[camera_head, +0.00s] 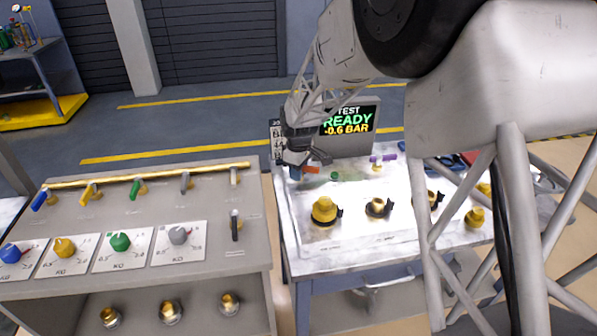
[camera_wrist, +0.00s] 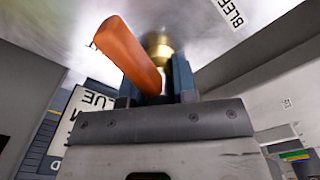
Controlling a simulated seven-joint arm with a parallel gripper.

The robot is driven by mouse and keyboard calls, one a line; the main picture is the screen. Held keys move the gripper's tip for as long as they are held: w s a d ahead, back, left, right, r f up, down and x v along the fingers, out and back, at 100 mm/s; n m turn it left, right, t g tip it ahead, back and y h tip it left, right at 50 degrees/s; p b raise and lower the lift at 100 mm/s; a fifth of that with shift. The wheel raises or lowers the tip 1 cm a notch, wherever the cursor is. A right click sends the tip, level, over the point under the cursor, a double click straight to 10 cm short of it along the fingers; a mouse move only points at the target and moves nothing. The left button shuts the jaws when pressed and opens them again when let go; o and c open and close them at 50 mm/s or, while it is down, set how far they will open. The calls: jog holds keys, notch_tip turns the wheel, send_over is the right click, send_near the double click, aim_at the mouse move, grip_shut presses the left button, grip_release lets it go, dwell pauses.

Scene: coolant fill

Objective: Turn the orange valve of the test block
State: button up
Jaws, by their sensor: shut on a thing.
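The orange valve handle (camera_wrist: 128,52) shows large in the wrist view, lying slantwise with its lower end between the fingers. Its brass stem (camera_wrist: 158,48) is just behind it. In the head view the orange handle (camera_head: 312,169) is a small bar on the white test block (camera_head: 290,200), at its back left. My gripper (camera_wrist: 155,85) is shut on the orange handle. In the head view my gripper (camera_head: 297,170) is at the handle's left end, and it partly hides the valve.
A display (camera_head: 347,122) behind the block reads "TEST READY -0.6 BAR". A purple-handled valve (camera_head: 383,158) and a green knob (camera_head: 335,176) are close by. Brass fittings (camera_head: 325,210) stand in front. A grey bench (camera_head: 140,215) with coloured valves and dials is on the left.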

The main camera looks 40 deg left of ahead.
jog(key=m, duration=0.6)
jog(key=shift+m, duration=0.3)
jog(key=m, duration=0.6)
dwell(0.3)
jog(key=o, duration=0.9)
jog(key=shift+r, duration=0.2)
jog(key=shift+r, duration=3.75)
